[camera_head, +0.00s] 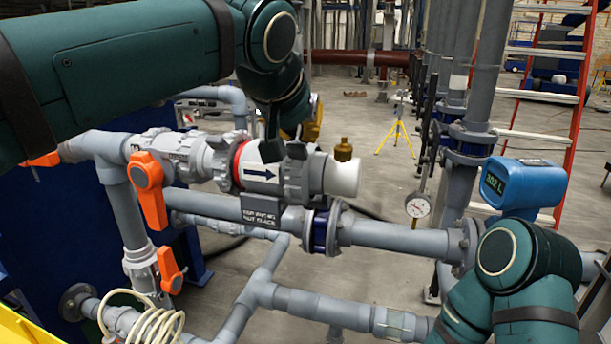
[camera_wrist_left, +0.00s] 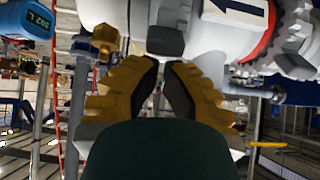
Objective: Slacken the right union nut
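The right union nut (camera_head: 296,178) is a ribbed grey ring at the right end of a white valve body (camera_head: 262,172) with a black arrow label. A white pipe end follows it on the right. In the left wrist view the nut (camera_wrist_left: 168,14) is at the top, partly cut off. My left gripper (camera_wrist_left: 162,66) points at it, its gold fingers with dark pads standing apart with a narrow gap at the tips. Nothing is visibly held. In the head view my arm partly hides the fingers, above the valve body. Contact with the nut cannot be told. My right gripper is out of view.
A brass fitting (camera_head: 343,150) tops the white pipe end. Orange valve handles (camera_head: 150,190) are at the left, a dark sign (camera_head: 262,211) hangs below the valve body. A blue meter (camera_head: 522,185) and a dial gauge (camera_head: 418,206) stand to the right. Grey pipes run below.

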